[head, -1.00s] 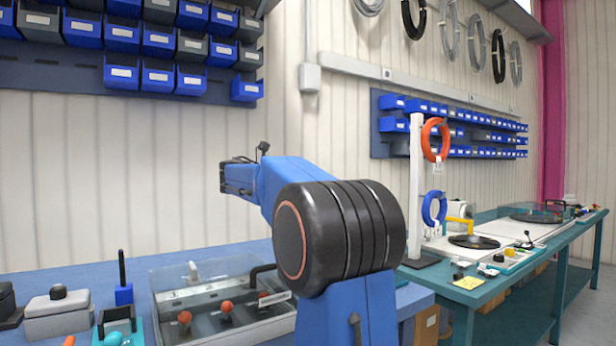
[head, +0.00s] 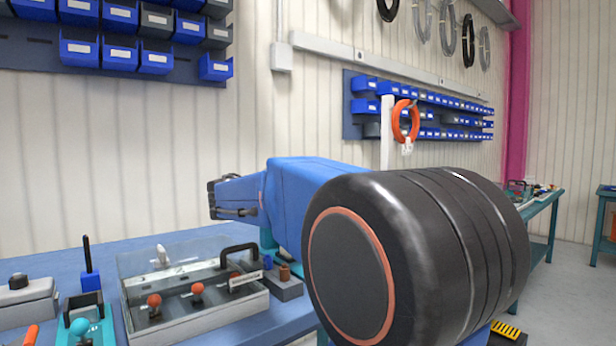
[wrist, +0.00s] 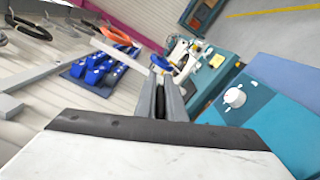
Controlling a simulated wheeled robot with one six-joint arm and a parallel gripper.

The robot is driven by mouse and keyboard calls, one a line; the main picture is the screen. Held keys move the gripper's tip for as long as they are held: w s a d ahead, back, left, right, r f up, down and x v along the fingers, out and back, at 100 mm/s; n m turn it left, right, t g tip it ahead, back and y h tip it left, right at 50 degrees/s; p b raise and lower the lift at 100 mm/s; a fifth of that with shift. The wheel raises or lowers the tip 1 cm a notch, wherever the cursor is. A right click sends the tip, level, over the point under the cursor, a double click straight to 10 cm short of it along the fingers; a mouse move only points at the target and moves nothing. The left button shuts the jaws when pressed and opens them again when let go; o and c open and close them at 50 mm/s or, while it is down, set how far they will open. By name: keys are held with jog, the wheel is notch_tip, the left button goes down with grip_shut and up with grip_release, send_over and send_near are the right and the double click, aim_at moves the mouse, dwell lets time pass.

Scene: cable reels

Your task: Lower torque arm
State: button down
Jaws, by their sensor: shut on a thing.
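No torque arm can be made out for certain in either view. My gripper (wrist: 162,97) shows in the wrist view with its grey fingers close together on a narrow dark thing (wrist: 161,104). Most of that thing is hidden between the fingers, so I cannot tell what it is. In the head view my arm reaches left, and its dark end is small, with the jaws unclear. The large black joint of my arm covers the bench area at right.
A clear-lidded case (head: 190,285) with orange knobs lies on the blue bench (head: 200,243). An orange coil (head: 405,121) hangs on a white post (head: 387,140). Blue bins (head: 440,122) line the wall. A white knob (wrist: 235,97) sits on a teal surface in the wrist view.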

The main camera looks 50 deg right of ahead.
jog(key=shift+m, duration=0.4)
jog(key=shift+s+a+f, duration=0.1)
jog(key=shift+s+f, duration=0.2)
jog(key=shift+f, duration=0.3)
jog(key=shift+s+a+f, duration=0.1)
jog(key=shift+s+f, duration=0.25)
jog(key=shift+f, duration=0.25)
jog(key=shift+s+a+f, duration=0.1)
jog(key=shift+s+f, duration=0.2)
jog(key=shift+f, duration=0.3)
jog(key=c, duration=1.8)
grip_release()
jog(key=shift+c, duration=0.2)
jog(key=v, duration=1.7)
jog(key=shift+w+a, duration=0.15)
